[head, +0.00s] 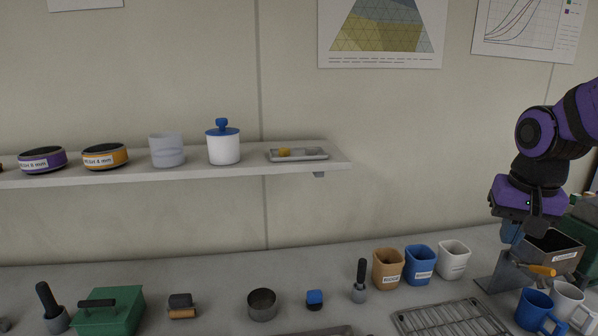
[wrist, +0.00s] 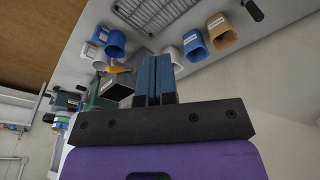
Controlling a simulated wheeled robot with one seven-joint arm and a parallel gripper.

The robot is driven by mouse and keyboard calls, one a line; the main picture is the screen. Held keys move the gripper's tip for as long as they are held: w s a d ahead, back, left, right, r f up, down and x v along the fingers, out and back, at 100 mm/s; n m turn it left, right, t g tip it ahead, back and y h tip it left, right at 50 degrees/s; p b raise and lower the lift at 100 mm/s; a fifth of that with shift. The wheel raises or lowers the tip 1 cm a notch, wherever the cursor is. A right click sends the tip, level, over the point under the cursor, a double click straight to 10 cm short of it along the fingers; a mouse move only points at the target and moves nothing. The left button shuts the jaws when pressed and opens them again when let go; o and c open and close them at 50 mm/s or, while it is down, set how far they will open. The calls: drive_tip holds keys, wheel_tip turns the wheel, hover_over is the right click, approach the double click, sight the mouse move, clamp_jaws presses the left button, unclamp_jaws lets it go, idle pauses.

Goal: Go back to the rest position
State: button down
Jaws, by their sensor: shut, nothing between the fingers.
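My gripper (wrist: 154,82) shows in the wrist view with its two blue fingers pressed together and nothing between them. In the head view my arm hangs at the right edge, and my gripper (head: 515,232) points down over the bench, beside a grey metal box (head: 552,243). A tool with an orange handle (head: 541,270) is at the front of that box. The box and the orange handle (wrist: 120,69) also show beside the fingers in the wrist view. I cannot tell the exact gap between my fingertips and the box.
Tan (head: 387,270), blue (head: 419,265) and white (head: 453,260) cups stand left of my gripper. A wire rack (head: 450,320) and blue mug (head: 536,312) are in front. A wall shelf (head: 220,174) holds several containers and a small tray (head: 310,156). Air between shelf and arm is clear.

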drive_tip(key=s+a+r+n+t, duration=0.1)
drive_tip(key=s+a+r+n, duration=0.1)
drive_tip(key=s, duration=0.4)
drive_tip(key=s+a+r+n+t, duration=0.2)
drive_tip(key=s+a+r+n, duration=0.1)
drive_tip(key=s+a+r, duration=0.2)
drive_tip(key=shift+s+t, duration=0.3)
drive_tip(key=shift+s, duration=0.4)
drive_tip(key=shift+d+r, duration=0.1)
idle(3.2)
